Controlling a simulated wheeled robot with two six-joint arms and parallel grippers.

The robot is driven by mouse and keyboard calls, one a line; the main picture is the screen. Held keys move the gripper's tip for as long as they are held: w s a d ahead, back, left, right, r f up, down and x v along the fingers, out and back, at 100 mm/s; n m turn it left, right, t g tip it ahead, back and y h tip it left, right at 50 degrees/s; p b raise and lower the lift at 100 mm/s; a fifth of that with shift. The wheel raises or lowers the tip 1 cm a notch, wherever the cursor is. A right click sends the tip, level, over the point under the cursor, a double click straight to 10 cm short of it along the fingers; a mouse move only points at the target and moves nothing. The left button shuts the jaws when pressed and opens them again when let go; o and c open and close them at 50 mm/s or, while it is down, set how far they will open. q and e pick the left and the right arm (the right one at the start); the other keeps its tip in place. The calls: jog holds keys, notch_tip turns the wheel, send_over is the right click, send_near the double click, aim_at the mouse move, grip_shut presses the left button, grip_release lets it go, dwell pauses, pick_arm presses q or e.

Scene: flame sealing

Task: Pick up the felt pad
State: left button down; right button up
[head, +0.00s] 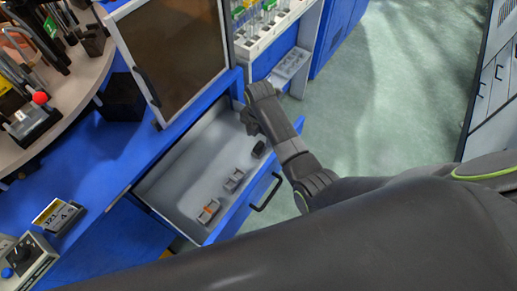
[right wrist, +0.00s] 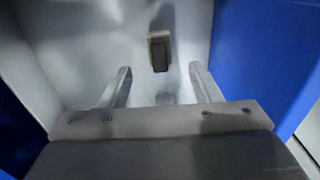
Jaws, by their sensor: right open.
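A small dark block (head: 258,149), which looks like the felt pad, sits on the floor of the open drawer (head: 190,165), near its right end. In the right wrist view the dark pad (right wrist: 159,54) rests on a lighter base ahead of my fingertips. My right gripper (right wrist: 162,78) is open, its two fingers apart with nothing between them. In the head view my right gripper (head: 251,122) reaches over the drawer's right end, above and beyond the pad. The pad is not touched. My left gripper is out of view.
Two more small pieces lie in the drawer: a grey one (head: 233,180) and one with orange (head: 208,211). The drawer's blue front with a dark handle (head: 266,193) and its side walls bound the space. A dark framed panel (head: 175,50) stands behind the drawer.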

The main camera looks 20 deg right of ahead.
aim_at(259, 145)
jog(key=shift+f, duration=0.95)
notch_tip(259, 145, down, 4)
jog(key=shift+s+a+r, duration=0.1)
jog(key=shift+a+r, duration=0.05)
jog(key=shift+r, duration=0.1)
jog(key=shift+f+b, duration=0.3)
jog(key=shift+f, duration=0.25)
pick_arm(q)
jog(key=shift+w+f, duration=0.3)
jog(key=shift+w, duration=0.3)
pick_arm(e)
jog(key=shift+c, duration=0.3)
jog(key=c, duration=1.1)
notch_tip(259, 145, up, 10)
jog(key=shift+r+p, duration=0.1)
jog(key=shift+p, duration=0.6)
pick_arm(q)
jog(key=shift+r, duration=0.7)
